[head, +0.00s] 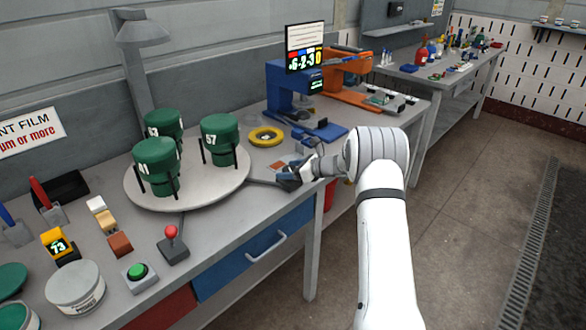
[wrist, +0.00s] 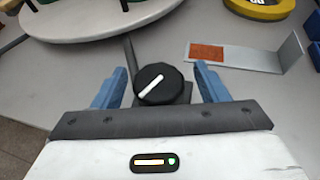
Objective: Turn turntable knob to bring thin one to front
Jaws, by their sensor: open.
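The turntable (head: 190,201) is a round light-grey plate on the bench, and its edge shows in the wrist view (wrist: 100,30). It bears three green cylinders in black holders: one marked 41 (head: 156,163) at front left, one marked 57 (head: 219,135) at right, and one at the back (head: 164,124) with its number partly hidden. I cannot tell which is thin. The black knob (wrist: 160,84) with a white pointer line stands on a dark base, its line slanting from lower left to upper right. My gripper (wrist: 155,88) is open, its blue fingers either side of the knob, apart from it.
A yellow ring (head: 266,136) lies behind the knob. A bracket with a brown patch (wrist: 235,52) is right of it. A red-topped joystick (head: 172,241) and green button (head: 138,272) stand at the bench front. Blue and orange machines (head: 300,90) stand behind.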

